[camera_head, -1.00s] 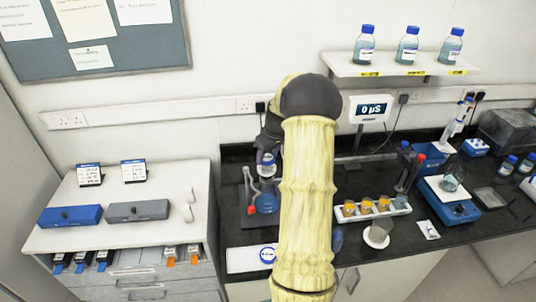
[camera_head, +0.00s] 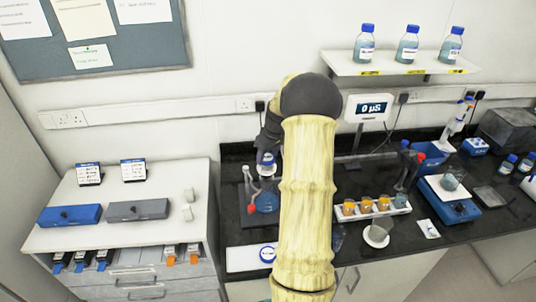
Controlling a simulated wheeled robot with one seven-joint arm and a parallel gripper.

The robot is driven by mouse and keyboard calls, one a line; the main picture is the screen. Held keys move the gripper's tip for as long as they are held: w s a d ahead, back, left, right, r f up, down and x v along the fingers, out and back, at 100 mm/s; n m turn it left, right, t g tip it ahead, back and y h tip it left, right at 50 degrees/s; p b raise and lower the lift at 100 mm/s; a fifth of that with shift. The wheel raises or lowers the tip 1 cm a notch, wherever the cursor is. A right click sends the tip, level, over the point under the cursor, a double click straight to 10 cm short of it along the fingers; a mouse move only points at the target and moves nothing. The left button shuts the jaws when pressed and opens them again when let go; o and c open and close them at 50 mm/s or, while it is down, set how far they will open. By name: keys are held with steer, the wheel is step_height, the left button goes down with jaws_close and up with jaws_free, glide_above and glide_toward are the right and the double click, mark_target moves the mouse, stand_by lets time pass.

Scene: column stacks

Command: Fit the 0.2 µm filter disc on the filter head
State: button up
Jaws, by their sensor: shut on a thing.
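My gripper (camera_head: 268,150) is seen small and dark beyond my pale arm, which hides part of it. It is shut on a small white piece with a blue mark (camera_head: 266,160); whether this is the 0.2 µm filter disc I cannot tell. The piece is over a flask of blue liquid (camera_head: 266,202) on a dark stand with a red-tipped part (camera_head: 251,210) beside it. The filter head is not clearly made out at this size, and I cannot tell whether the piece touches anything below it.
A white mat (camera_head: 240,260) with a blue-ringed round mark lies in front of the flask. A rack of amber cups (camera_head: 372,210) stands to the right. A blue box (camera_head: 70,215) and a grey box (camera_head: 138,211) sit on the left cabinet. Its top has free room.

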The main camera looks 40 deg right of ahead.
steer(key=shift+f+b, duration=0.4)
steer(key=shift+f, duration=0.15)
steer(key=shift+s+f, duration=0.1)
steer(key=shift+f, duration=0.05)
